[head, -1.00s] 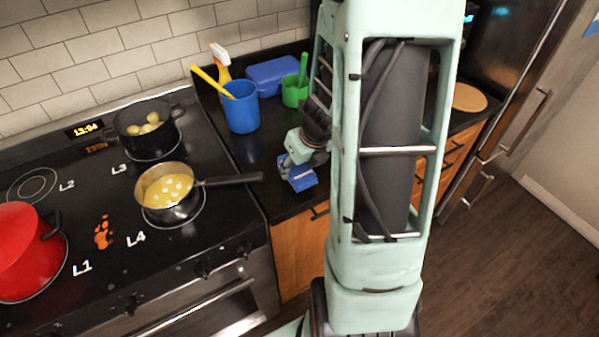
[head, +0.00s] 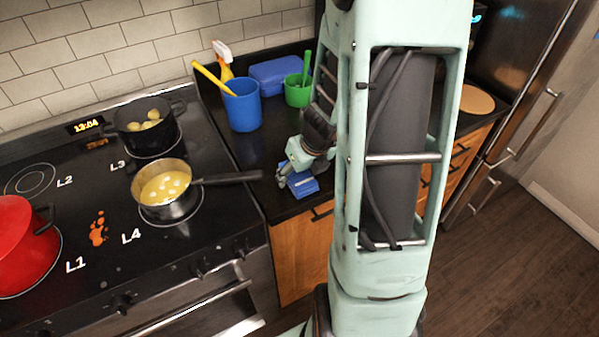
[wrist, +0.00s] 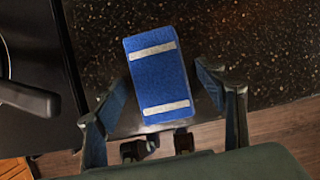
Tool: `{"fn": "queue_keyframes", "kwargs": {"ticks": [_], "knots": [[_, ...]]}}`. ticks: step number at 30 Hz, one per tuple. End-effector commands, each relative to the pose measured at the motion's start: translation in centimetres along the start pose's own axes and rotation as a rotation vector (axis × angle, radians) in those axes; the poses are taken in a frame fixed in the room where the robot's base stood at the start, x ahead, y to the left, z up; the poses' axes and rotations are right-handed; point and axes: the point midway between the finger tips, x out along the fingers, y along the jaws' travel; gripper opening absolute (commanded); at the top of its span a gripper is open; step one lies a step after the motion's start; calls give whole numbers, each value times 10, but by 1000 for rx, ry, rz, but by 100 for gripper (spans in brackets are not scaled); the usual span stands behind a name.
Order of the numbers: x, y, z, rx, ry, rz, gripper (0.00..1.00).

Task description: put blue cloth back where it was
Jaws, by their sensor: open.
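The blue cloth (head: 303,186) is a small folded rectangle near the front edge of the dark counter, just right of the stove. In the wrist view the cloth (wrist: 158,75) shows two pale stripes, and its near end overlaps the counter's front edge in the picture. My gripper (head: 290,172) is right at the cloth. In the wrist view my gripper (wrist: 168,105) has its fingers spread, one on each side of the cloth, with visible gaps. Whether the cloth lies fully flat is hard to tell.
A frying pan's handle (head: 228,178) reaches over the counter near my gripper. Behind stand a blue cup (head: 242,107), a green cup (head: 297,97) and a blue box (head: 275,74). A red pot (head: 22,245) and dark pot (head: 146,128) are on the stove. My arm hides the counter's right part.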

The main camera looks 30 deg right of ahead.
Motion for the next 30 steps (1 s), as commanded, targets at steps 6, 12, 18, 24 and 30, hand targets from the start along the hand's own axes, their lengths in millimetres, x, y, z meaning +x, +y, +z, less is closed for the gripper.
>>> {"fn": "queue_keyframes", "kwargs": {"ticks": [6, 12, 18, 24, 30], "knots": [[-10, 0, 3, -1, -1, -1, 65], [-52, 0, 5, -3, -3, -2, 65], [-92, 0, 5, -2, -3, -2, 65], [-117, 0, 3, -1, -1, -1, 65], [-124, 0, 1, 0, 0, 0, 65]]}}
